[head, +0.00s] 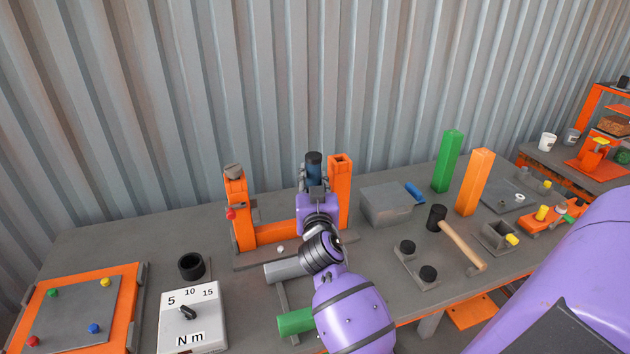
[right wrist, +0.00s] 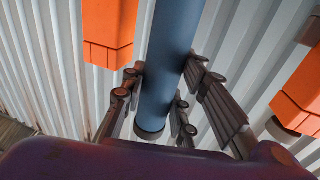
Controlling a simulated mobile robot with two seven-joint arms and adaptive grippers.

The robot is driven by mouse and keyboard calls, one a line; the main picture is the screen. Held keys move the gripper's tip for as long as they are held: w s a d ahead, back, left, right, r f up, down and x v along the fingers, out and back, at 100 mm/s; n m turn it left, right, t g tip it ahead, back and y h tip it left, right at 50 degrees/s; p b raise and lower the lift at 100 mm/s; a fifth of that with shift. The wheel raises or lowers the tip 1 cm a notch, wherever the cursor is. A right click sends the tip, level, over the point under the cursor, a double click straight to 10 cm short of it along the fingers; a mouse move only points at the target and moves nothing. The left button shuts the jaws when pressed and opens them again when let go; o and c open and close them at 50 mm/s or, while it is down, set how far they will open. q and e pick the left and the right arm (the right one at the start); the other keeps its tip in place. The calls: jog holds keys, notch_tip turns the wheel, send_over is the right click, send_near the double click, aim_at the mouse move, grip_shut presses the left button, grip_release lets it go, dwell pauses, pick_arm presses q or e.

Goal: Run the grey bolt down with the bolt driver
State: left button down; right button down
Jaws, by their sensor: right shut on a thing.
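The bolt driver (head: 314,170) is a blue cylinder with a black cap, standing about upright between two orange posts. My right gripper (head: 315,186) is shut on it, and the right wrist view shows the fingers on both sides of the blue barrel (right wrist: 172,60). The driver's lower end is hidden in the head view. My left gripper is not in view.
The right orange post (head: 340,190) stands close beside the driver. A torque dial box (head: 190,335) and a black ring (head: 191,266) are at the left front. A grey box (head: 386,206), a mallet (head: 455,238) and green and orange columns (head: 447,160) stand to the right.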

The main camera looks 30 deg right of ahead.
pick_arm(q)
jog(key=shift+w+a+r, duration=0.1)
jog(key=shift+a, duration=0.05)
pick_arm(e)
jog(key=shift+r, duration=0.15)
